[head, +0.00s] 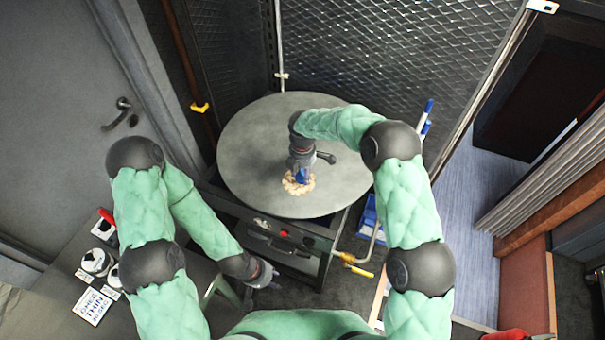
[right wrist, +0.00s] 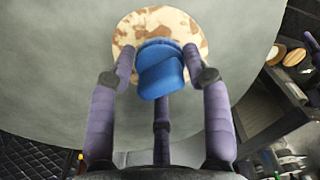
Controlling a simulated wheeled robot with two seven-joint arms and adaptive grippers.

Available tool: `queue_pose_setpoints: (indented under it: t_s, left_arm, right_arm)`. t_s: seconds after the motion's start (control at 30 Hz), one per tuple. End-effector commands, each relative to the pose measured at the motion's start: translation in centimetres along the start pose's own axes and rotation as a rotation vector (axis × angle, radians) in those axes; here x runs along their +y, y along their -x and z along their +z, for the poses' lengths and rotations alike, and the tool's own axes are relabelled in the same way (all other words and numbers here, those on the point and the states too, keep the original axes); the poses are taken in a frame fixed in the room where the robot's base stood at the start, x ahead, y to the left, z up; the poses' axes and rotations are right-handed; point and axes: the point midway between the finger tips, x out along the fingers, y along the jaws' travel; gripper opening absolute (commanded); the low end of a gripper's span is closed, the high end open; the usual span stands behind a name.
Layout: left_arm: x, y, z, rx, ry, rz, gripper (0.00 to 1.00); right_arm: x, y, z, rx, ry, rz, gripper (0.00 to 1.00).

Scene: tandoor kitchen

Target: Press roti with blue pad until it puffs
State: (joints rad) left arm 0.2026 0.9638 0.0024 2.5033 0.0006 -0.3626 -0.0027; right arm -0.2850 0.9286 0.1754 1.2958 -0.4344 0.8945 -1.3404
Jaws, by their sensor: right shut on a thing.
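The roti (head: 308,187) is a pale disc with brown patches, lying flat on the large round grey griddle (head: 250,150). It also shows in the right wrist view (right wrist: 150,20), and looks flat there. My right gripper (head: 301,174) is over the roti, pointing down, shut on the blue pad (right wrist: 160,75). The pad sits between its fingers and covers the near part of the roti; I cannot tell how firmly they touch. The pad also shows small in the head view (head: 303,175). My left gripper (head: 266,276) hangs empty below and in front of the griddle; its opening is unclear.
The griddle stands on a dark stove (head: 285,245) with a yellow valve (head: 350,260) at its front right. A side table at left holds white pots (head: 96,262) and a printed card (head: 92,306). A blue bin (head: 369,218) is right of the stove. Most of the griddle is clear.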

Motion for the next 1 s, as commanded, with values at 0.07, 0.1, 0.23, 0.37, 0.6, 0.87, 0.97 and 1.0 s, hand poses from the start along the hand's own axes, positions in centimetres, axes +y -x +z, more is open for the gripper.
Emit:
queue_pose_setpoints:
  t_s: [0.07, 0.1, 0.23, 0.37, 0.6, 0.87, 0.97, 1.0]
  left_arm:
    - [0.2, 0.5, 0.0, 0.000, 0.000, 0.000, 0.36]
    - [0.2, 0.7, 0.0, 0.000, 0.000, 0.000, 0.36]
    - [0.4, 1.2, 0.0, 0.000, 0.000, 0.000, 0.36]
    - [0.6, 1.7, 0.1, 0.000, 0.000, 0.000, 0.36]
    - [0.9, 2.6, 0.1, 0.000, 0.000, 0.000, 0.36]
    - [1.0, 2.9, 0.1, 0.000, 0.000, 0.000, 0.36]
    - [1.0, 2.9, 0.1, 0.000, 0.000, 0.000, 0.36]
    - [1.0, 2.9, 0.1, 0.000, 0.000, 0.000, 0.36]
  right_arm:
    - [0.0, 0.8, 0.0, 0.000, 0.000, 0.001, 0.23]
    - [0.0, 1.1, 0.0, 0.000, 0.000, 0.001, 0.23]
    - [0.0, 1.9, 0.0, 0.000, 0.000, 0.001, 0.23]
    - [0.0, 2.8, 0.0, 0.000, 0.000, 0.001, 0.23]
    - [0.0, 4.5, 0.0, 0.000, 0.000, 0.001, 0.23]
    - [0.0, 5.1, 0.0, 0.000, 0.000, 0.000, 0.23]
    - [0.0, 5.0, 0.0, 0.000, 0.000, 0.000, 0.23]
    - [0.0, 5.0, 0.0, 0.000, 0.000, 0.000, 0.23]
